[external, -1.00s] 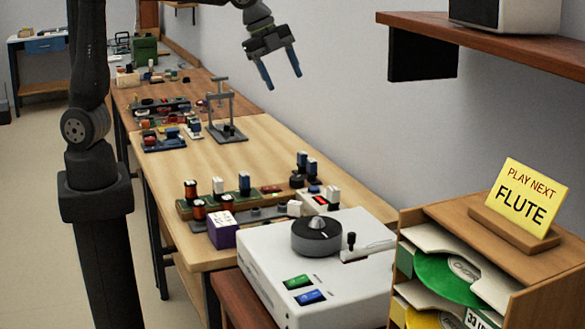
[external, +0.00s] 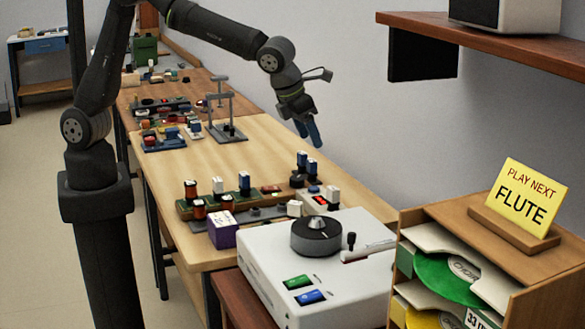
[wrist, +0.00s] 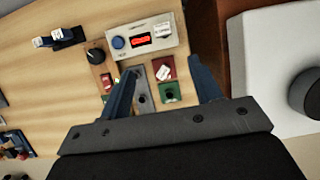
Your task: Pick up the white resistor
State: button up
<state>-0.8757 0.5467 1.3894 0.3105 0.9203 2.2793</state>
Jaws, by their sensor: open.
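My gripper (external: 308,138) is open and empty, held above the wooden bench with its fingers pointing down. In the wrist view my gripper (wrist: 164,66) has its fingers spread on either side of a small white piece (wrist: 163,73), which lies on a dark red module. Several white pieces show in the external view: a white block (external: 294,208) near the white machine, a white-topped block (external: 332,194) on the panel, and a white piece (external: 218,185) farther left. I cannot tell for certain which is the white resistor. No finger touches any piece.
A panel (wrist: 123,54) with a blue button and red display stands beside the pieces. Blue blocks (external: 312,167), a purple box (external: 222,233) and a white machine with a dial (external: 262,258) are close by.

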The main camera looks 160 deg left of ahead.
send_near(333, 188)
jog(key=x, duration=0.5)
jog(key=shift+s+d, duration=0.15)
jog(key=shift+s, duration=0.15)
jog(key=shift+w+x, duration=0.1)
jog(key=shift+x, duration=1.35)
jog(key=shift+w+x, duration=0.15)
jog(key=shift+x, duration=1.3)
jog(key=c, duration=1.1)
jog(key=shift+r, duration=0.15)
